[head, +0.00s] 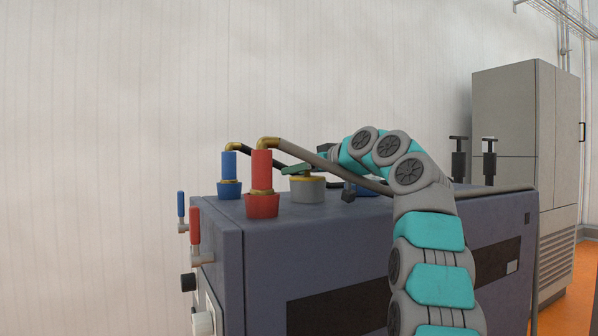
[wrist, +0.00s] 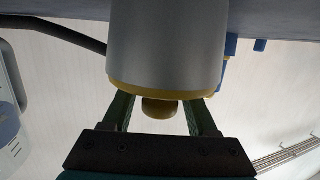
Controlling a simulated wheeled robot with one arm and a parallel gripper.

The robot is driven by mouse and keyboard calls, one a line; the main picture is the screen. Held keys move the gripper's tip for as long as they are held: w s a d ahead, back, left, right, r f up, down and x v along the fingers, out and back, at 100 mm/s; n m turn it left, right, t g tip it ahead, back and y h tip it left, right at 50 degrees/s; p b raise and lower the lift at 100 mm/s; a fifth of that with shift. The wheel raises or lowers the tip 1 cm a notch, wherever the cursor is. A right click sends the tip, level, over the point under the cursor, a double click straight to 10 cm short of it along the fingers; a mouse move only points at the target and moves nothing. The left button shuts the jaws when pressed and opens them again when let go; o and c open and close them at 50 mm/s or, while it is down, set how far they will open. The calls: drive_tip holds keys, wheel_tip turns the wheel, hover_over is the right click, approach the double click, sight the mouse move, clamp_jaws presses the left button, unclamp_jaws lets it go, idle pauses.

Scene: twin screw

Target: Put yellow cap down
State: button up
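The yellow cap (head: 313,178) sits on top of a grey cylinder (head: 308,191) on the machine's top. In the wrist view, which is upside down, the cap shows as a yellow rim (wrist: 160,90) with a round knob (wrist: 160,108), against the grey cylinder (wrist: 165,45). My gripper (wrist: 160,112) has its green fingers on either side of the knob, with visible gaps to it. The fingertips are partly hidden behind the rim and cylinder. In the head view my gripper (head: 298,169) is at the cap, partly behind a hose.
Black T-handles (head: 459,158) stand at the right. The blue-grey machine (head: 300,245) fills the front; a tall cabinet (head: 505,125) stands behind.

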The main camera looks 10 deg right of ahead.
drive_tip(key=shift+o, duration=0.7)
drive_tip(key=shift+r, duration=0.15)
drive_tip(key=b+v, duration=0.2)
drive_tip(key=v, duration=0.9)
drive_tip(key=shift+s+d+r, duration=0.1)
drive_tip(key=shift+s, duration=0.1)
drive_tip(key=shift+s+d, duration=0.2)
drive_tip(key=shift+s, duration=0.05)
